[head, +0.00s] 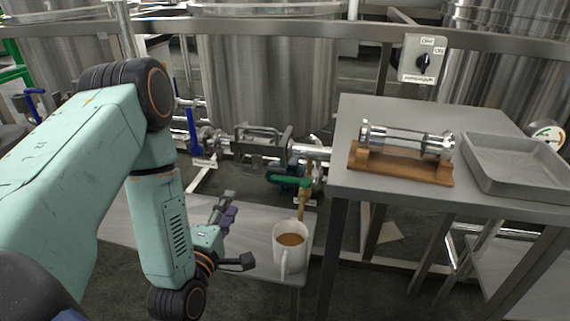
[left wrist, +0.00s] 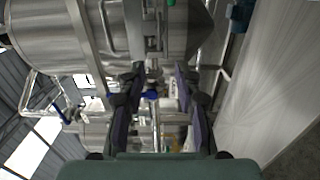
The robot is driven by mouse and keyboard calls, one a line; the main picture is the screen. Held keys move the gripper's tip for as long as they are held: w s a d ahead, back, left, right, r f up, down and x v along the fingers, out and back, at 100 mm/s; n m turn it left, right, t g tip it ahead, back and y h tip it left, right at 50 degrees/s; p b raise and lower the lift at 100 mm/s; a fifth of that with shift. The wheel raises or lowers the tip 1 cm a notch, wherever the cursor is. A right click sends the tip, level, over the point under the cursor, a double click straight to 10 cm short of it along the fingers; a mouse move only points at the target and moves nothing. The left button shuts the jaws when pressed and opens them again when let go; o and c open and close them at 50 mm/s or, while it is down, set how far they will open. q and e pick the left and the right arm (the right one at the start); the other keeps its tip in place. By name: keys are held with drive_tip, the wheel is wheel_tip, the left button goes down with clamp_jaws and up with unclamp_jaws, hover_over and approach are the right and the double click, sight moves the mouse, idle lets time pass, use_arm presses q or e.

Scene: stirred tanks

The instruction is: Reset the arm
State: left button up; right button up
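My left arm (head: 165,215) comes in from the left and bends down in the head view. My left gripper (head: 236,232) is beside the white mug, to its left, with its fingers spread apart and nothing between them. In the left wrist view the left gripper (left wrist: 158,85) also shows two separated dark fingers with an empty gap. Tanks and pipes show beyond them. My right gripper is in neither view.
A white mug (head: 291,262) of brown liquid stands on a low metal bench (head: 262,215) under a green-handled valve (head: 290,180). The steel table (head: 375,115) at right bears a glass cylinder on a wooden stand (head: 400,165) and a grey tray (head: 515,187). Large steel tanks (head: 270,75) stand behind.

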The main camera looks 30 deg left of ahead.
use_arm(q)
drive_tip(key=s+d+f+m+g+h+p, duration=0.1)
drive_tip(key=s+d+f+m+g+h, duration=0.1)
drive_tip(key=s+d+f+m+g, duration=0.3)
drive_tip(key=s+d+f+m+g+h+p, duration=0.1)
drive_tip(key=s+f+m+g, duration=0.25)
drive_tip(key=f+m, duration=0.35)
drive_tip(key=s+d+r+m+g+p, duration=0.1)
drive_tip(key=s+d+m+g+p, duration=0.1)
drive_tip(key=s, duration=0.7)
drive_tip(key=s+d+m+g+h+p, duration=0.1)
drive_tip(key=s+d+m+g+p, duration=0.2)
drive_tip(key=s, duration=0.6)
drive_tip(key=m+g+p, duration=0.2)
drive_tip(key=m+g, duration=0.1)
drive_tip(key=g, duration=0.1)
drive_tip(key=shift+d+r, duration=0.3)
drive_tip(key=shift+r, duration=0.1)
